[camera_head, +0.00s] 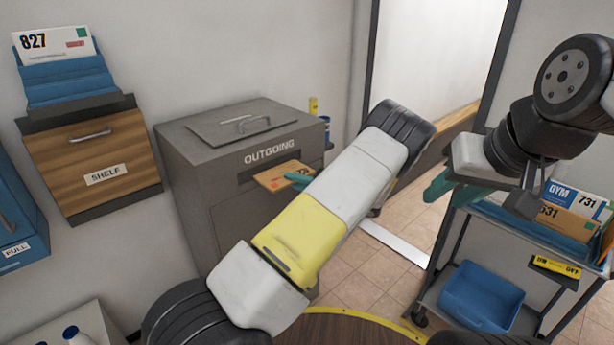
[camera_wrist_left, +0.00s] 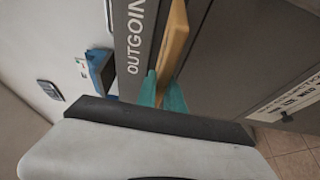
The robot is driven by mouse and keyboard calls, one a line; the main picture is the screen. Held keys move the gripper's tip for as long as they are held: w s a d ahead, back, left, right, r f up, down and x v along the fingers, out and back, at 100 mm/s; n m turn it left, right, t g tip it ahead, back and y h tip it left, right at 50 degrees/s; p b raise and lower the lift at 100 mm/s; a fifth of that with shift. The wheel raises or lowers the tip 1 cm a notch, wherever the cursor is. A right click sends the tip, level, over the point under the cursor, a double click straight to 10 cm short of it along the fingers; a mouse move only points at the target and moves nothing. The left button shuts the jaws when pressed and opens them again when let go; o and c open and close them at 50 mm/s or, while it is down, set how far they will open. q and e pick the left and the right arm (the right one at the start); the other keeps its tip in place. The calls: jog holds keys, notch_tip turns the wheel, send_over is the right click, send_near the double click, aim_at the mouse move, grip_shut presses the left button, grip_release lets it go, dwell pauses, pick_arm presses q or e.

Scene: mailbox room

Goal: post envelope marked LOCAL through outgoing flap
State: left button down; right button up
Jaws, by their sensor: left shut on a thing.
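A tan envelope (camera_head: 280,176) is held at the dark slot under the word OUTGOING on the grey mailbox (camera_head: 190,190). Its printing is too small to read. My left gripper (camera_head: 298,180) is shut on the envelope's near edge; the arm hides much of the hand. In the left wrist view the teal fingers (camera_wrist_left: 164,92) pinch the envelope (camera_wrist_left: 176,40), seen nearly edge-on beside the OUTGOING lettering. I cannot tell whether its far edge is inside the slot. My right gripper (camera_head: 445,186) is at the right above the cart, away from the mailbox; its opening is unclear.
A cart (camera_head: 428,292) at right carries envelopes marked 731 (camera_head: 574,213) and a blue bin (camera_head: 481,294). A wooden SHELF box (camera_head: 90,150) and blue holder with an 827 envelope (camera_head: 52,44) hang at left. A round wooden top (camera_head: 350,328) is in front.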

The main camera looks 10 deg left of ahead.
aim_at(275, 168)
pick_arm(q)
jog(key=shift+w+a, duration=0.7)
jog(key=shift+a, duration=0.2)
jog(key=shift+w+a, duration=0.7)
jog(key=shift+a, duration=0.2)
jog(key=shift+w+a, duration=1)
jog(key=shift+a, duration=0.3)
jog(key=shift+w+a, duration=0.9)
jog(key=shift+a, duration=0.25)
jog(key=c, duration=1.4)
grip_release()
jog(key=shift+o, duration=0.2)
